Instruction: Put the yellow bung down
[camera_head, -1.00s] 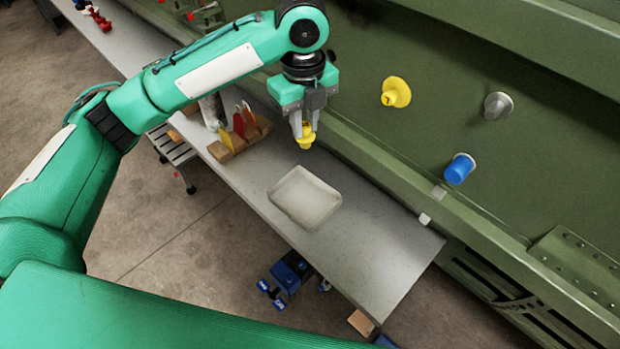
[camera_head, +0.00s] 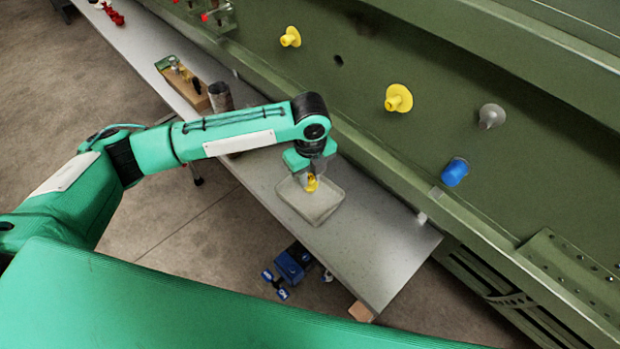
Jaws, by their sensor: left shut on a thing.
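My left gripper (camera_head: 309,181) is shut on a small yellow bung (camera_head: 312,185). It points down over the shallow grey tray (camera_head: 318,213) on the bench, near the tray's back part. The gripper hides part of the bung and the tray's back edge. I cannot tell whether the bung touches the tray floor. The tray shows nothing else in it. My right gripper is not in view.
The green panel holds two yellow bungs (camera_head: 398,98) (camera_head: 290,37), a grey one (camera_head: 491,116), a blue one (camera_head: 455,172) and an open hole (camera_head: 338,60). A dark can (camera_head: 220,97) and wooden block (camera_head: 190,90) stand on the bench (camera_head: 377,260). The bench's right end is mostly clear.

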